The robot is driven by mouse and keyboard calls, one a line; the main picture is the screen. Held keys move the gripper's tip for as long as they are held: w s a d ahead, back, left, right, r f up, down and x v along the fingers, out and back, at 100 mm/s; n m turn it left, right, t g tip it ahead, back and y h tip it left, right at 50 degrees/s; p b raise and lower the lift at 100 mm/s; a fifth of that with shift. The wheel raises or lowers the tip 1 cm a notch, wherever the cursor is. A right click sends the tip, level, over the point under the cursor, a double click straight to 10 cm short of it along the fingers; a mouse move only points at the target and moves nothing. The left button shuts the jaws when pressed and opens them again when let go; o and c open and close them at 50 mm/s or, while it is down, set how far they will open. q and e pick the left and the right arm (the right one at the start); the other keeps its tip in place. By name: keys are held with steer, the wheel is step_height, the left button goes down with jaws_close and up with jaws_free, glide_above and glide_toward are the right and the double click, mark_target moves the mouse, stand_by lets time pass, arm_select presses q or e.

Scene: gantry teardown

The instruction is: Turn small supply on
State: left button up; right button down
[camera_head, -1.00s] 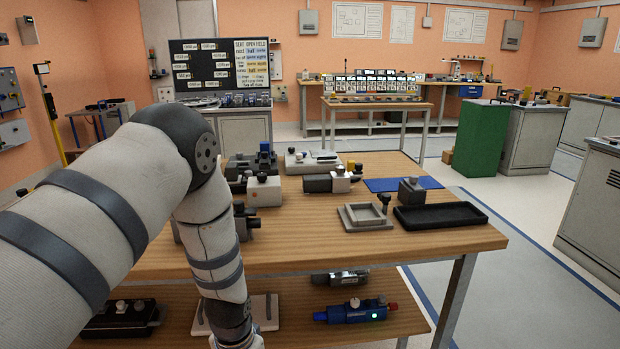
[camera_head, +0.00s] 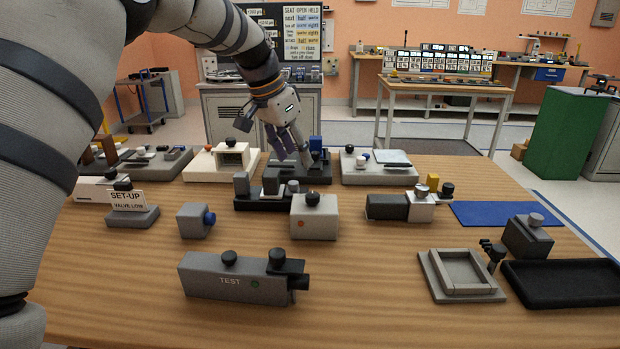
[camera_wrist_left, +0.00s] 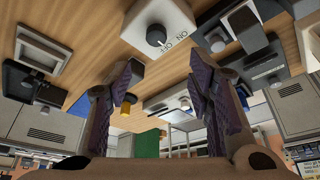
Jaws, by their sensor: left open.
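The small supply looks to be a cream box (camera_head: 314,217) with a black knob on top and an orange dot on its front, in the middle of the table. The wrist view shows a cream box (camera_wrist_left: 155,30) with a black knob and ON and OFF lettering beside it. The knob's white mark seems to point toward OFF, but it is small. My left gripper (camera_head: 303,160) hangs above the table behind the box, apart from it. In the wrist view its fingers (camera_wrist_left: 160,95) are spread and empty, with the knob ahead between them. My right gripper is not in view.
A grey TEST unit (camera_head: 235,278) stands in front of the box. A black fixture (camera_head: 262,203) stands close left, a black and silver device (camera_head: 400,207) right. A white unit (camera_head: 380,172) stands behind. A black tray (camera_head: 562,285) lies at right. Bare wood shows at front left.

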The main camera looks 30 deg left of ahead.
mark_target(313, 194)
arm_select(q)
steer(key=x, duration=0.3)
steer(key=b+x, duration=0.1)
steer(key=x, duration=0.6)
steer(key=shift+s+d+f, duration=0.15)
steer(key=shift+d+f, duration=0.1)
steer(key=shift+w+d+f, duration=0.1)
steer(key=shift+w+f, duration=0.2)
steer(key=shift+f, duration=0.2)
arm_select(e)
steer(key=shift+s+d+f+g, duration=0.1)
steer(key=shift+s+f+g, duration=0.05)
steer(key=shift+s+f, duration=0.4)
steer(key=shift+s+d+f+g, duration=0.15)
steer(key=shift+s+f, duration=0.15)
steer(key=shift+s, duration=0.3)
arm_select(q)
jaws_close()
